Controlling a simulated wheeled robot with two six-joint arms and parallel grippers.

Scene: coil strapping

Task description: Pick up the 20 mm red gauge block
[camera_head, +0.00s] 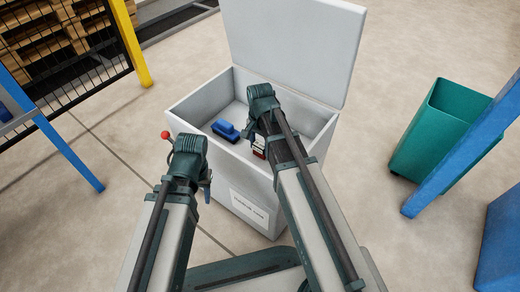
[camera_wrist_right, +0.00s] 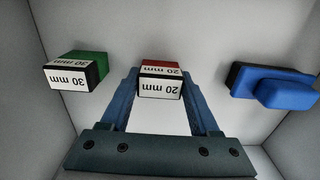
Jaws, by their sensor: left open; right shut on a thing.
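The 20 mm red gauge block (camera_wrist_right: 160,80) has a red top and a white label reading 20 mm. It sits between the two fingertips of my right gripper (camera_wrist_right: 160,85) in the right wrist view. In the head view the block (camera_head: 259,153) shows partly below my right gripper (camera_head: 261,138), inside the grey box. The right gripper is shut on the block; whether the block touches the box floor is unclear. My left gripper (camera_head: 207,188) is open and empty, outside the box at its front left.
The grey box (camera_head: 187,113) has its lid (camera_head: 295,45) raised. Inside are a blue object (camera_head: 226,131) and a green block labelled 30 mm (camera_wrist_right: 75,72), on opposite sides of the red block. A green bin (camera_head: 435,130) and blue post (camera_head: 465,165) stand right.

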